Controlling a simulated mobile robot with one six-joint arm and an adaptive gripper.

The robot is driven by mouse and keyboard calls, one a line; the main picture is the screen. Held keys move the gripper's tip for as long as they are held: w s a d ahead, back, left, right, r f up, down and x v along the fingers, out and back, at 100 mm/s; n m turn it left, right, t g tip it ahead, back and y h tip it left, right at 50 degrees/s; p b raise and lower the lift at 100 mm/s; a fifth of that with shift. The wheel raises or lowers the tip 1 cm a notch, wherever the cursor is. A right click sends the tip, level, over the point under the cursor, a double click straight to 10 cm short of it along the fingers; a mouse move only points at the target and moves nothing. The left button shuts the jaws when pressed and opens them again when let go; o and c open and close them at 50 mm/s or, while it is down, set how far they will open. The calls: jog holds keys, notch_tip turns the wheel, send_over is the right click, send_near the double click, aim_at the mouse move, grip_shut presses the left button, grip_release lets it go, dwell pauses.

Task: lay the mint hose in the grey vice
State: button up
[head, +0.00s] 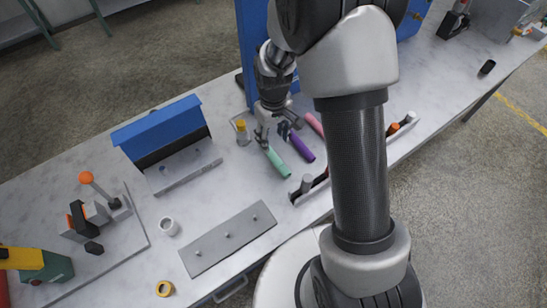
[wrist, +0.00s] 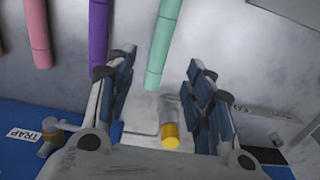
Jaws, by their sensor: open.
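The mint hose (head: 278,162) is a short straight tube in front of the blue panel. In the wrist view the mint hose (wrist: 164,40) runs from the top edge down between my fingertips. My gripper (head: 279,132) is open over its far end; the same gripper (wrist: 161,62) shows a finger on each side, apart from the hose. I cannot tell whether anything supports the hose from below. A grey clamping device (head: 98,212) with an orange-knobbed lever stands on a plate at the left; it looks like the vice, though I cannot be sure.
A purple hose (head: 302,147) lies close beside the mint one, with a pink hose (head: 314,124) beyond. A yellow-topped cylinder (head: 242,132) stands near my gripper.

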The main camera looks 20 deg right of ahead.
jog(key=b, duration=0.1)
send_over(274, 155)
notch_tip(274, 155, down, 4)
jog(key=shift+w+a+f, duration=0.1)
jog(key=shift+w+f, duration=0.05)
jog(key=shift+f, duration=0.05)
notch_tip(274, 155, down, 5)
jog(key=shift+f+b, duration=0.15)
jog(key=shift+b, duration=0.95)
jog(key=shift+s, duration=0.2)
jog(key=shift+c, duration=0.5)
grip_shut()
